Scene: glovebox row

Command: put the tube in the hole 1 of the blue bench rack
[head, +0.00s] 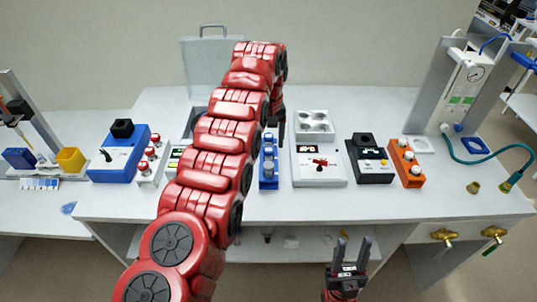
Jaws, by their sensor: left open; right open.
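The blue bench rack (268,180) is a narrow blue block in the middle of the bench, just right of my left arm. Small pale round tops show along it; its hole numbers are too small to read. I cannot pick out the tube with certainty. My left gripper (277,130) hangs down behind my red arm, close to the far end of the blue rack. It is open, partly hidden, and whether it touches anything I cannot tell. My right gripper (353,254) is open and empty, in front of the bench's front edge.
Right of the rack stand a white device (318,176), a black device (369,170) and an orange rack (406,176) with white round tops. Left are a blue box (118,168) and red-topped items (152,151). My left arm hides part of the bench.

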